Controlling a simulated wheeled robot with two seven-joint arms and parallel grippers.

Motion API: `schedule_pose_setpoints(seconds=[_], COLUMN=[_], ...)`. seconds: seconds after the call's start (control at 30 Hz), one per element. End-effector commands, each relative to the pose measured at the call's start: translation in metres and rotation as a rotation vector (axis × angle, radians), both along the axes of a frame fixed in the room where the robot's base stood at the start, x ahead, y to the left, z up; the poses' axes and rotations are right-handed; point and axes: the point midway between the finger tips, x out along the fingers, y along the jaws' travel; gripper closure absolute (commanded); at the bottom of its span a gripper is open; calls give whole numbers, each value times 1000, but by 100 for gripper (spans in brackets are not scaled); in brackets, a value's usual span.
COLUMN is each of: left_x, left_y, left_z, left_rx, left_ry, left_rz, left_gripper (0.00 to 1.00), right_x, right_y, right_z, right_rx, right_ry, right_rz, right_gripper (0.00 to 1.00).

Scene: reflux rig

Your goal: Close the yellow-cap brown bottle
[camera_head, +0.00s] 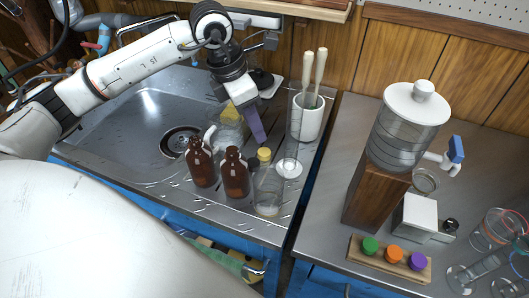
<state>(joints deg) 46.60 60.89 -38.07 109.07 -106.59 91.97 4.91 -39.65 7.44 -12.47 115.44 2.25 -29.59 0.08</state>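Two brown glass bottles stand upright at the front of the sink unit, a left one (201,166) and a right one (235,177). Both show dark necks, and neither has a yellow cap on it. A yellow cap (264,154) shows just right of the right bottle, behind a clear glass vessel; what it rests on is partly hidden. My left gripper (255,128) points down above and behind the bottles, apart from them. Its purple finger shows edge-on, so its opening cannot be told; I see nothing held. My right gripper is out of view.
A clear vessel (268,194) stands right of the bottles, with a white disc (289,168) and a tall glass tube behind. A white pot (307,119) with wooden-handled tools stands at back right. The sink basin (125,125) lies left. A wood-based dispenser (374,192) stands further right.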

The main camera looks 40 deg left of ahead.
Motion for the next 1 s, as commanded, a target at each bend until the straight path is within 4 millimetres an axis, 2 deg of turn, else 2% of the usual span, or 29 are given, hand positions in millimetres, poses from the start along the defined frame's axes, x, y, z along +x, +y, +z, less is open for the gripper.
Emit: schedule_pose_setpoints(seconds=[0.2, 0.67, 1.0], left_x=[7, 9, 19], left_y=[-5, -5, -8], left_z=[-34, -44, -88], left_rx=[0, 0, 0], left_ry=[4, 2, 1], left_rz=[0, 0, 0], left_gripper=[64, 64, 64], right_x=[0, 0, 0], right_y=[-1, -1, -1], right_z=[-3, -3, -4], right_rx=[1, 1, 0], right_ry=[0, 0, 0], right_rz=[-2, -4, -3], right_gripper=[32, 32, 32])
